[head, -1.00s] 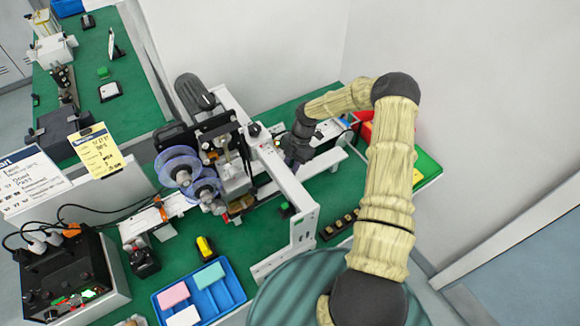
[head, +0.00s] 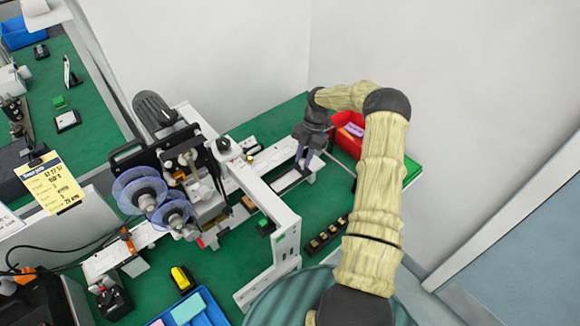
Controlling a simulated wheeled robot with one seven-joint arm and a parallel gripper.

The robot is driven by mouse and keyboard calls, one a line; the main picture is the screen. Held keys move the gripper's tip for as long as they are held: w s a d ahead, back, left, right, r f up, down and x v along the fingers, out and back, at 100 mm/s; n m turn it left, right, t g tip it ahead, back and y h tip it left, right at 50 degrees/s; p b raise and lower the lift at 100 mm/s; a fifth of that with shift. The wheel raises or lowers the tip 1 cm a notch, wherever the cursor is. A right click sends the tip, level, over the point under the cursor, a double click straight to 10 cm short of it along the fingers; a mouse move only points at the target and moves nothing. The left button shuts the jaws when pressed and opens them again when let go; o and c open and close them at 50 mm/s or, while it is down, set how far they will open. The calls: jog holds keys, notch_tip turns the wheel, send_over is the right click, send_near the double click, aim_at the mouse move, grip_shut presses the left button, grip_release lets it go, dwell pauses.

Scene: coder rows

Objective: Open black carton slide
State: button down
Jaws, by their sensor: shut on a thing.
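The coder machine (head: 180,165) stands on the green bench, with two clear-flanged reels and a white frame. A dark flat strip, which looks like the black carton slide (head: 288,184), shows at the right end of its white rail. My gripper (head: 303,162) reaches down over this end of the rail. Its fingers are shut on a small dark part there, most likely of the slide. The fingers and wrist hide the exact grip point.
A red bin (head: 347,146) with a purple item sits close right of my gripper. A dark holder with brass-coloured pieces (head: 326,234) lies in front of the rail. A white upright (head: 287,240) stands left of my arm. A blue tray (head: 207,310) is at the front.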

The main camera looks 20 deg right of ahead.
jog(key=shift+w+d, duration=0.3)
jog(key=shift+d, duration=0.5)
jog(key=shift+r, duration=0.1)
jog(key=c, duration=1.2)
grip_release()
jog(key=shift+d, duration=0.1)
jog(key=b+v, duration=0.2)
jog(key=v, duration=1.5)
jog(key=shift+r+b, duration=0.2)
jog(key=shift+b, duration=0.2)
jog(key=shift+s, duration=0.1)
